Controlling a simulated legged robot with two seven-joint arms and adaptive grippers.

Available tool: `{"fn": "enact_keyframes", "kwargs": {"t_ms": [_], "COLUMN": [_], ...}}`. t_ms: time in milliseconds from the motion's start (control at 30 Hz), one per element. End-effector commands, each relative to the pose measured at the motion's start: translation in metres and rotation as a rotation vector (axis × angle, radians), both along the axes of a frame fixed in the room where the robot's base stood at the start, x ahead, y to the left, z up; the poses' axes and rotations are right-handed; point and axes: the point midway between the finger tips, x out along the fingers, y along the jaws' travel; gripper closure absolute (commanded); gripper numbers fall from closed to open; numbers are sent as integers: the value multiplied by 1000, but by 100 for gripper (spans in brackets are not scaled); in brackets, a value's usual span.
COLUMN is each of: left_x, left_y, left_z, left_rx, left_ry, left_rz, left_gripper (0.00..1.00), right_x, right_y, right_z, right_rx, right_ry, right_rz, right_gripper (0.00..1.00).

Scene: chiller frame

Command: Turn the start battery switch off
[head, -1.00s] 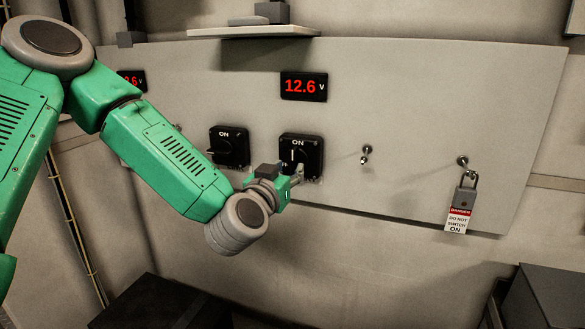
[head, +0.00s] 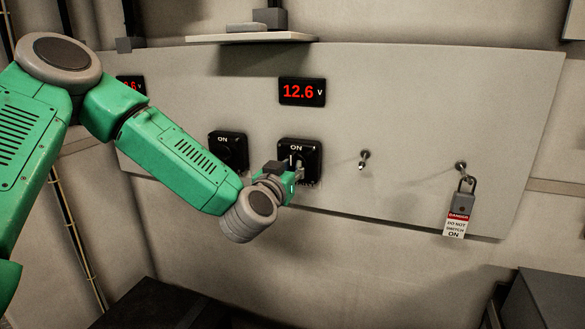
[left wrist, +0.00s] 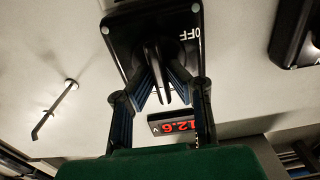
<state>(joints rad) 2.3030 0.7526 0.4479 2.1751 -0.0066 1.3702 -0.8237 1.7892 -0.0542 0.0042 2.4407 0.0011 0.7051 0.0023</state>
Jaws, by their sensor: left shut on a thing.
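A black rotary switch (head: 304,149) with ON at its top is on the grey panel, under a red 12.6 V display (head: 302,92). My left gripper (head: 297,170) is at its front and covers much of its knob. In the left wrist view the switch (left wrist: 121,30) shows upside down with OFF by its edge. There the fingers of my left gripper (left wrist: 160,80) are closed on either side of the knob's handle (left wrist: 157,62). No label tells which battery this switch serves. My right gripper is not in view.
A second black switch (head: 228,150) marked ON is just left, partly behind my left arm. A small metal key-like lever (head: 363,160) and a padlock (head: 464,200) with a danger tag (head: 456,224) are to the right. A shelf (head: 250,37) juts out above.

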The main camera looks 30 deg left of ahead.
Motion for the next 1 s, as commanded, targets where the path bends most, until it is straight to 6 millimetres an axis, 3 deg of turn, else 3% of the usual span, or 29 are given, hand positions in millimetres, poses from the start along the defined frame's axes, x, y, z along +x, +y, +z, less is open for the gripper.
{"fn": "enact_keyframes", "kwargs": {"t_ms": [367,1000], "left_x": [-1,-3], "left_y": [-2,5], "left_z": [1,-3], "left_rx": [-109,-673], "left_ry": [-30,-170], "left_rz": [-10,-6], "left_gripper": [100,100], "right_x": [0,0], "right_y": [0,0], "right_z": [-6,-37], "right_rx": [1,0], "right_ry": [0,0], "right_rz": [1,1], "right_gripper": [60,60]}}
